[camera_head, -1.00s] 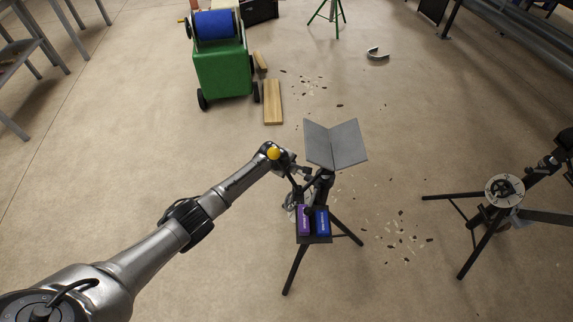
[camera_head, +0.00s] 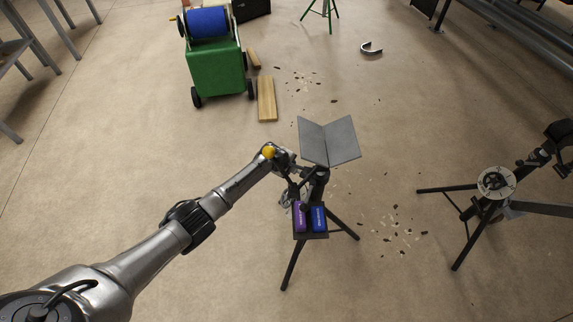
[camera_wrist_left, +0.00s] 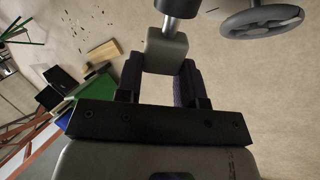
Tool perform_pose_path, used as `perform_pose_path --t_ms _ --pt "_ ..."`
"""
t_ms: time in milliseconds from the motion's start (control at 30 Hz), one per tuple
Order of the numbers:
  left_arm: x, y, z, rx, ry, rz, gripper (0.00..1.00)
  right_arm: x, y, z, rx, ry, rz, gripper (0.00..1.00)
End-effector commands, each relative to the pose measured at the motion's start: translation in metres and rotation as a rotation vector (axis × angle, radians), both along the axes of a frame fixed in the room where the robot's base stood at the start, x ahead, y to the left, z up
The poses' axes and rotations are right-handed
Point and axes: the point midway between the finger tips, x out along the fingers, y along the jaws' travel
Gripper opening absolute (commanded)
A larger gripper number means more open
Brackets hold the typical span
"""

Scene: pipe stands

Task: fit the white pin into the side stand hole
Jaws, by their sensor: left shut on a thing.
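The pipe stand with the grey V-shaped plate (camera_head: 330,142) stands on its black tripod right of my left arm. My left gripper (camera_head: 303,172) is beside the stand's post, just below the plate; its fingertips are small and partly hidden there. In the left wrist view my left gripper (camera_wrist_left: 158,80) is shut on a light grey block, seemingly the pin (camera_wrist_left: 166,48). The block's far end meets or overlaps a dark metal cylinder (camera_wrist_left: 178,6); I cannot tell whether it is in a hole. The side stand hole is not visible. My right gripper is not in view.
A second tripod stand (camera_head: 496,183) is at the right. A green cart with a blue drum (camera_head: 217,72) and wooden planks (camera_head: 267,99) are behind. A handwheel (camera_wrist_left: 262,20) shows in the left wrist view.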

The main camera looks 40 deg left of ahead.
Motion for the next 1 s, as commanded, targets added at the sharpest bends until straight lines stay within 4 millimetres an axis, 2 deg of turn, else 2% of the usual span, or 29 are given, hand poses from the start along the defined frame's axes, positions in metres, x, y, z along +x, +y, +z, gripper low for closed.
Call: perform_pose_path --t_ms 567,600,900,1000 --pt "0.000 -0.013 0.000 -0.001 0.001 0.001 0.07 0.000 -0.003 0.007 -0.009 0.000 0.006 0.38" --pt "0.000 -0.013 0.000 -0.001 0.001 0.001 0.36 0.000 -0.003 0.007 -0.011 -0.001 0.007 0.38" --pt "0.000 -0.013 0.000 0.000 0.000 0.000 0.65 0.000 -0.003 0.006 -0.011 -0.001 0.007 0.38" --pt "0.000 -0.012 0.000 0.000 0.000 0.000 0.65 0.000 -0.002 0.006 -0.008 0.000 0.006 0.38"
